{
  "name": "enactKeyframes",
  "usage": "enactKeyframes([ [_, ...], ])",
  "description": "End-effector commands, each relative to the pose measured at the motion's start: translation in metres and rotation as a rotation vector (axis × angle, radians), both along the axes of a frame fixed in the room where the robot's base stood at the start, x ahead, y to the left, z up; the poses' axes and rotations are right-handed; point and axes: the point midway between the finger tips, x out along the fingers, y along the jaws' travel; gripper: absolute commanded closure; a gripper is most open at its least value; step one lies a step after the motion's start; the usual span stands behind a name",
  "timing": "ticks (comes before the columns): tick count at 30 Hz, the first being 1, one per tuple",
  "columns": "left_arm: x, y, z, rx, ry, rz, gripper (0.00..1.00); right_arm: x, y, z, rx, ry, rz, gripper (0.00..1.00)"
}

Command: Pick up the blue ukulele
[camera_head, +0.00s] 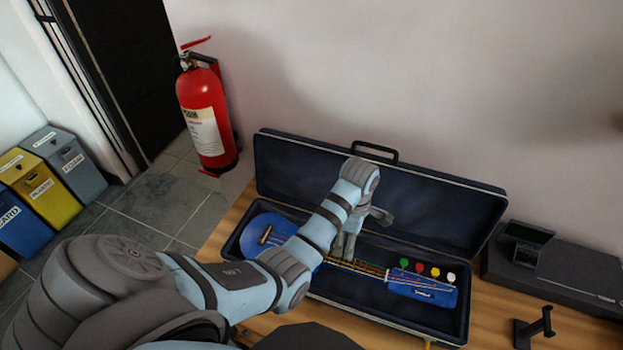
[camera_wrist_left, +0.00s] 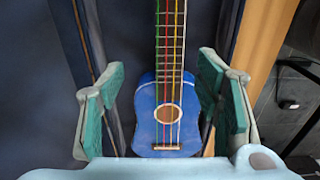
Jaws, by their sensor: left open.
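The blue ukulele (camera_head: 424,290) lies face up in an open dark blue case (camera_head: 415,208) on the wooden table. Its body is at the left of the case and its headstock, with several coloured pegs, at the right. My left arm hides part of the body and neck. My left gripper (camera_head: 345,248) is open over the ukulele near where the neck meets the body. In the left wrist view, the open fingers (camera_wrist_left: 161,72) stand on either side of the ukulele (camera_wrist_left: 148,104), with nothing held between them. My right gripper is not in view.
The raised case lid stands behind the ukulele, near the wall. A black flat device (camera_head: 555,272) and a small black stand (camera_head: 533,328) are to the right on the table (camera_head: 490,325). A red fire extinguisher (camera_head: 203,105) and several bins (camera_head: 45,195) stand at the left.

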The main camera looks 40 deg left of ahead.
Motion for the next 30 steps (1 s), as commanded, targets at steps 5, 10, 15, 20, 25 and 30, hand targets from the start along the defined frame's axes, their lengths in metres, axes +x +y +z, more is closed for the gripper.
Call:
enactKeyframes([
  [5,-0.002,0.001,-0.049,0.0,0.002,0.002,0.42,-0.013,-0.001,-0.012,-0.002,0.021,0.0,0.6],
  [10,-0.003,-0.001,-0.07,0.0,0.002,0.001,0.42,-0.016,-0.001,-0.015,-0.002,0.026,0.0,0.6],
  [15,-0.007,-0.006,-0.105,0.0,0.001,-0.001,0.42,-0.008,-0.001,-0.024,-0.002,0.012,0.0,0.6],
  [20,-0.006,-0.006,-0.114,0.0,-0.001,-0.003,0.42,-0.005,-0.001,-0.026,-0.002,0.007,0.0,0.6],
  [25,-0.006,-0.006,-0.112,0.001,-0.002,-0.003,0.48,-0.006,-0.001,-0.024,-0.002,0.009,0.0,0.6],
  [30,-0.006,-0.006,-0.112,0.001,-0.002,-0.003,0.75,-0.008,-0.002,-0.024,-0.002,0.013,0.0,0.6],
])
